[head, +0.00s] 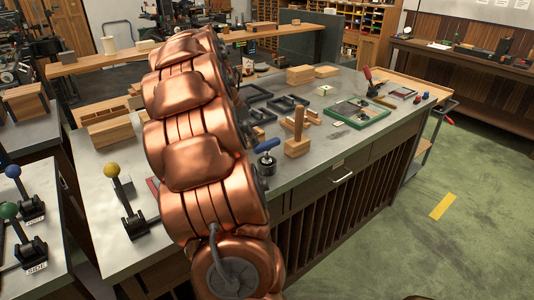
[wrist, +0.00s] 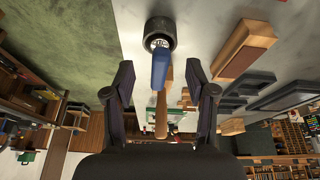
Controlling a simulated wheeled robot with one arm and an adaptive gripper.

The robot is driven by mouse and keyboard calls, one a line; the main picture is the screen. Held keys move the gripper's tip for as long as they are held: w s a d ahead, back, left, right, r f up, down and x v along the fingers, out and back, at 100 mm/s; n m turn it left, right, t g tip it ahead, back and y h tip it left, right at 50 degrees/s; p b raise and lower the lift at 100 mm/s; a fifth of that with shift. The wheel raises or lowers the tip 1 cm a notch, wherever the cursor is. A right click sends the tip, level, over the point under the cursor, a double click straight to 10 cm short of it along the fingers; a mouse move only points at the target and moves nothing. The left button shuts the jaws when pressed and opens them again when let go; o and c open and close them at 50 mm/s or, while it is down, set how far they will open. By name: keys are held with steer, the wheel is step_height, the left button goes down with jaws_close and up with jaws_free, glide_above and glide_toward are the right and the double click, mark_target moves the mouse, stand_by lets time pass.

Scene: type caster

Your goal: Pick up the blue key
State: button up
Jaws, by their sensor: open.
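The blue key (head: 267,145) sticks out of a round black metal base (head: 266,164) near the front edge of the grey-topped bench, just right of my copper arm. In the wrist view the blue key (wrist: 160,68) appears between the two dark fingertips of my gripper (wrist: 160,76), with its black base (wrist: 160,35) beyond. My gripper is open, a finger on each side of the key in the picture, and no contact shows. How far the key lies from the fingers is hard to tell. In the head view my arm hides the gripper.
A wooden block with an upright post (head: 297,140) stands right of the key. A green-rimmed tray (head: 358,113), dark frames (head: 288,104) and wooden blocks (head: 300,74) are on the bench (head: 335,160). A yellow-knobbed lever (head: 112,170) is left of my arm. Green floor (head: 440,175) is open at right.

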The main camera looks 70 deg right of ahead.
mark_target(265, 143)
steer(key=shift+m, duration=0.8)
steer(key=d, duration=0.1)
steer(key=s+d, duration=0.2)
steer(key=d, duration=0.1)
steer(key=shift+s+f, duration=0.1)
steer(key=shift+f, duration=0.15)
steer(key=shift+d+p+x, duration=0.2)
steer(key=shift+p+x, duration=0.6)
steer(key=shift+x, duration=1.15)
steer(key=shift+d+p+x, duration=0.15)
steer(key=shift+p+x, duration=0.6)
steer(key=shift+x, duration=1.15)
steer(key=shift+s+r, duration=0.1)
steer(key=shift+r, duration=0.1)
jaws_close()
